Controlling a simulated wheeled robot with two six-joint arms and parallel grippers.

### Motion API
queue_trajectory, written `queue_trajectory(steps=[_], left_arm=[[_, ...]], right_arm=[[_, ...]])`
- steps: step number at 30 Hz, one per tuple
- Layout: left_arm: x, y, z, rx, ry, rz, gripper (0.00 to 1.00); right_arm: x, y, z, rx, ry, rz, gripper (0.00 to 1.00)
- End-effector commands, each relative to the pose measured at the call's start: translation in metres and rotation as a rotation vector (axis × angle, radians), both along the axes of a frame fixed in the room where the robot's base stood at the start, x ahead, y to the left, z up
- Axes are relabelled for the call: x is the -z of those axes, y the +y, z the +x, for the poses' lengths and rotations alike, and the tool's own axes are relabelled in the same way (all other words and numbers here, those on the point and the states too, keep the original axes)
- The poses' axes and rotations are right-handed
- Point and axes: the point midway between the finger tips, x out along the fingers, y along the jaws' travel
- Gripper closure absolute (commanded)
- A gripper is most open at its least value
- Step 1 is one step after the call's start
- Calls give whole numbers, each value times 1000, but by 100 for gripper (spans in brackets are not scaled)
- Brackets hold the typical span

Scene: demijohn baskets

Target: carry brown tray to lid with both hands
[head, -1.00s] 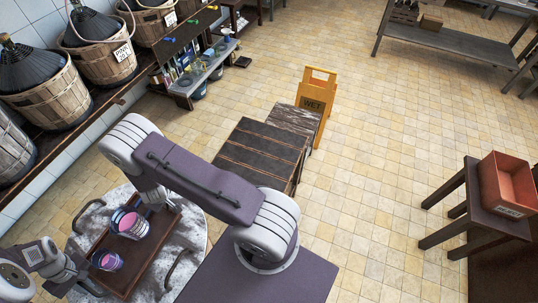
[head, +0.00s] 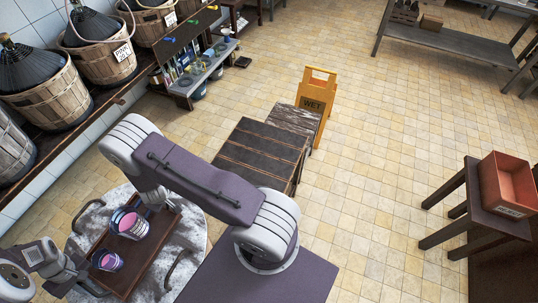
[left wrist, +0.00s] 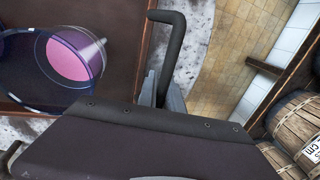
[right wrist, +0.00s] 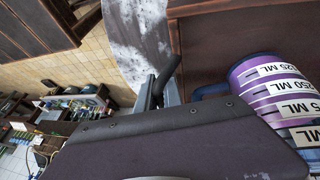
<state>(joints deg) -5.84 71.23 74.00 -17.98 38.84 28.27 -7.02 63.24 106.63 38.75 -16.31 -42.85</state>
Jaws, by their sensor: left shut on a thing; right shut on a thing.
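The brown tray (head: 152,258) is over a round mottled grey-white surface (head: 193,232), seemingly the lid, at the lower left of the head view. I cannot tell whether they touch. Pink-filled purple and blue measuring cups (head: 130,224) stand on the tray; they also show in the right wrist view (right wrist: 262,75). My left gripper (head: 80,274) is shut on a dark handle (left wrist: 172,45) at the tray's near end. My right gripper (right wrist: 160,92) is shut on a dark handle (right wrist: 168,72) at the far end, mostly hidden by my arm in the head view.
Dark wooden crates (head: 262,152) and a yellow wet-floor sign (head: 316,92) stand right of the round surface. Basketed demijohns (head: 48,90) line a shelf on the left. A red box (head: 507,183) sits on a stand at right. Tiled floor between is clear.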

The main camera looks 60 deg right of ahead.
Motion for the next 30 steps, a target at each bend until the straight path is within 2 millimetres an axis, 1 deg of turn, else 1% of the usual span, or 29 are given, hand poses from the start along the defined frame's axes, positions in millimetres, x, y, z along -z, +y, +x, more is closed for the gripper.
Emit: queue_trajectory(steps=[1,2,3,5,6,26,27,28,29,30], left_arm=[[-1,4,0,-2,1,5,100],[-1,4,0,-2,1,5,100],[-1,4,0,-2,1,5,84],[-1,4,0,-3,1,4,67],[-1,4,0,-2,1,4,64],[0,0,0,-1,0,0,64],[1,0,-1,-1,2,0,64],[1,0,-1,-1,2,0,64],[1,0,-1,-1,2,0,64],[1,0,-1,-1,2,0,64]], right_arm=[[-1,-4,1,9,-4,-3,100],[-1,-4,1,9,-4,-3,100],[-1,-4,1,9,-4,-3,100],[-1,-4,1,9,-4,-3,100],[-1,-3,1,8,-4,-2,100],[-1,1,1,-2,-2,1,100],[0,1,0,-2,2,1,78],[0,1,0,-2,2,1,70],[0,1,0,-2,1,0,64],[0,1,0,-2,2,1,64]])
